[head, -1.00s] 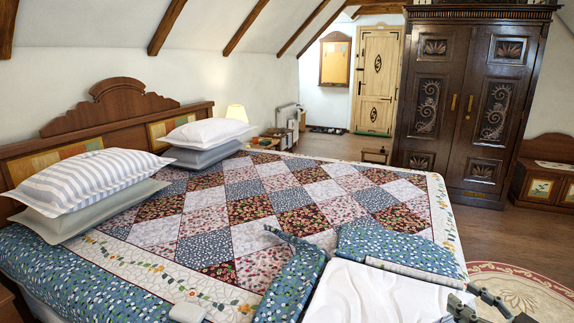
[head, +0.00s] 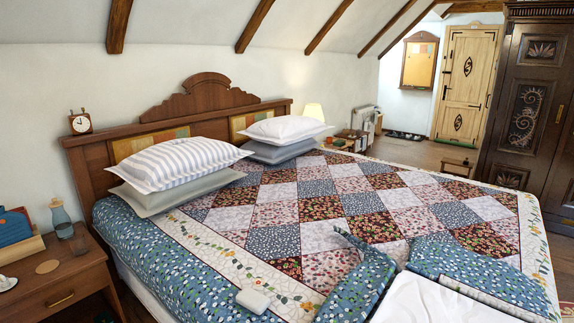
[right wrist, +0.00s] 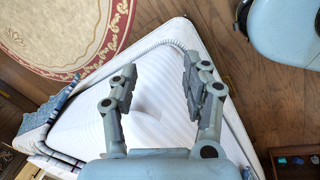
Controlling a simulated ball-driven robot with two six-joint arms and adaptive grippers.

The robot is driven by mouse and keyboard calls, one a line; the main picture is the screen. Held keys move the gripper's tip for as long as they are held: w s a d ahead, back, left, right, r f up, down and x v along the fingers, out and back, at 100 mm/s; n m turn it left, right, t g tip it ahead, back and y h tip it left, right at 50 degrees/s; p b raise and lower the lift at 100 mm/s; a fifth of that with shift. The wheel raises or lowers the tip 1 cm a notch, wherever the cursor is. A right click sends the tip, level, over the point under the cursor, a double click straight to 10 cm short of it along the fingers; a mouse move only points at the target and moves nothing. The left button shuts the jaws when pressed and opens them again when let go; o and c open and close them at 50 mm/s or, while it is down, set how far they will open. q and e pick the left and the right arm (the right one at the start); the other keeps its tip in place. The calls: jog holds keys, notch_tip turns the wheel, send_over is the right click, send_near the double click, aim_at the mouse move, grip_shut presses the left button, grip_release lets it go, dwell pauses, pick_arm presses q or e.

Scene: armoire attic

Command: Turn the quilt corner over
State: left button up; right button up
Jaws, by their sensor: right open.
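The patchwork quilt (head: 270,215) covers most of the bed. At the near right its corner is folded back, showing the blue floral underside (head: 470,265), with a narrow blue fold (head: 358,285) running beside it. The white mattress (head: 430,305) shows bare there. In the right wrist view my right gripper (right wrist: 158,88) is open and empty above the bare white mattress (right wrist: 110,125); a strip of blue quilt (right wrist: 35,135) shows at the left. My left gripper is in neither view.
A small pale box (head: 253,300) lies on the quilt's near border. A striped pillow (head: 178,163) and a white pillow (head: 285,130) rest by the headboard (head: 205,100). A nightstand (head: 65,285) stands left. A round rug (right wrist: 75,30) lies on the wooden floor.

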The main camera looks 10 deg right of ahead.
jog(key=a+f+y, duration=0.2)
jog(key=a, duration=1.2)
notch_tip(320, 180, down, 17)
jog(key=s+b, duration=0.1)
jog(key=b, duration=1.6)
jog(key=shift+s+a+f+m, duration=0.2)
jog(key=shift+s+m, duration=0.1)
jog(key=shift+s, duration=0.1)
